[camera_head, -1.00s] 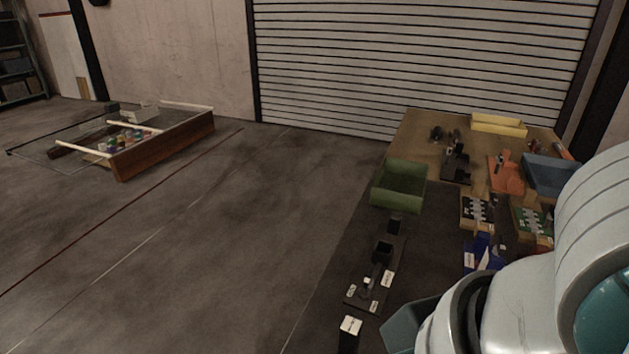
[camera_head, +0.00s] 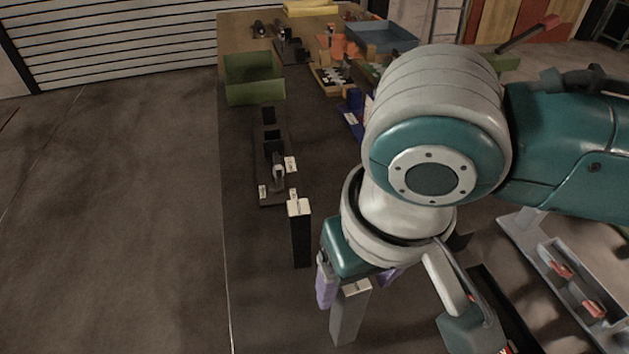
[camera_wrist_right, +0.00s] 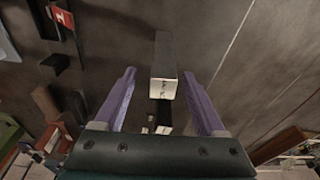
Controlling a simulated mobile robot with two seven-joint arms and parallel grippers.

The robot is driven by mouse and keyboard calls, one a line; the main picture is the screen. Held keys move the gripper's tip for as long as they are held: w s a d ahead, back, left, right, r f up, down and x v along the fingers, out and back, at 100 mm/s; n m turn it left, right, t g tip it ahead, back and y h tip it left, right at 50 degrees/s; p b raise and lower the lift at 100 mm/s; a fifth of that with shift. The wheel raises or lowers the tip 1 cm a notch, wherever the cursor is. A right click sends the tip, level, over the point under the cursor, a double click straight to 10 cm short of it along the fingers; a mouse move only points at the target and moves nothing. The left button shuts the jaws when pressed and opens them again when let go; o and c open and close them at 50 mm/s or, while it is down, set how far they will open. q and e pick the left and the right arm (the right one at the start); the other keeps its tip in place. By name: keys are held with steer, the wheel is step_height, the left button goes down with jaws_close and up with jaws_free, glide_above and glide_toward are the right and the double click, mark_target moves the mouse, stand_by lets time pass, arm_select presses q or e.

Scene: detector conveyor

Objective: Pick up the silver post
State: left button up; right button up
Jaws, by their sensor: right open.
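The silver post (camera_head: 349,318) is a grey upright block with a white label on top, at the bottom middle of the head view. In the right wrist view the silver post (camera_wrist_right: 165,56) shows between the fingers, its label toward the palm. My right gripper (camera_head: 355,281) is open, with its purple fingers one on each side of the post's top in the head view. I cannot tell whether either finger touches it; a gap shows on both sides in the wrist view. My left gripper is not in view.
A black post (camera_head: 300,238) with a white label stands just beyond the silver one. A dark fixture board (camera_head: 270,190) and a green bin (camera_head: 254,80) lie farther back. A grey tray (camera_head: 572,282) with red parts is at the right. Open floor lies left.

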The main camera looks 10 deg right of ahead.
steer(key=f, duration=0.4)
steer(key=shift+w+a+f+b, duration=0.2)
steer(key=shift+w+f+b, duration=0.2)
jaws_close()
stand_by(0.5)
